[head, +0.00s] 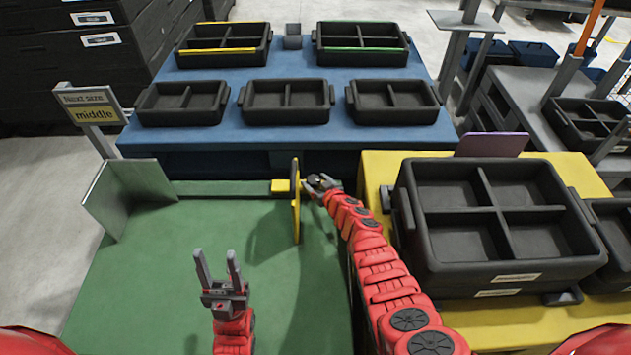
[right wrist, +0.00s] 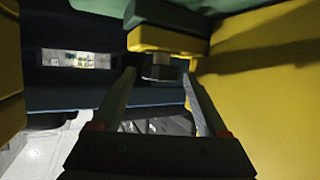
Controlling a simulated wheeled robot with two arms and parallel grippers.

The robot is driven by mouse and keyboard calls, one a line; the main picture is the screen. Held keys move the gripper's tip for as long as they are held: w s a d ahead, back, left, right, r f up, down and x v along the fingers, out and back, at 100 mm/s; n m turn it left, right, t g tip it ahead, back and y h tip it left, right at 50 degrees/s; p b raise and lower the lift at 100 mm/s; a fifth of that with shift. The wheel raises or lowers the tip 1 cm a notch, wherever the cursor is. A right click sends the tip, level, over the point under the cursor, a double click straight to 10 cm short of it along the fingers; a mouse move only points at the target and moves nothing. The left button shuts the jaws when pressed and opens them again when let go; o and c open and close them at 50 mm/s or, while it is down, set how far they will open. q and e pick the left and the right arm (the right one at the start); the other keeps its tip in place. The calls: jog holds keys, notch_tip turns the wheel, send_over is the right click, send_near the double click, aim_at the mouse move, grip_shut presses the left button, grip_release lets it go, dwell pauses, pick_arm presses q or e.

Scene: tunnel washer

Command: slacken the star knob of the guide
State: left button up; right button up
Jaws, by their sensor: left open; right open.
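The guide is a yellow upright plate (head: 295,215) with a yellow block (head: 281,187) on the rail at the far edge of the green table. In the right wrist view, a dark knob with a greyish lower part (right wrist: 160,69) sits under the yellow block (right wrist: 168,40); its star shape is not clear. My right gripper (head: 311,186) is beside the guide's right face. Its fingers are apart (right wrist: 158,76), one on each side of the knob in that view; I cannot tell whether they touch it. My left gripper (head: 215,252) is open and empty above the green table.
The green table (head: 180,290) is largely clear, with a grey plate (head: 125,195) at its left. A sign (head: 88,105) reads "Next size middle". A large black divided crate (head: 495,225) stands on the yellow table at right. Several black trays are on the blue table (head: 300,140) behind.

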jog(key=p+v, duration=0.7)
jog(key=shift+s, duration=0.2)
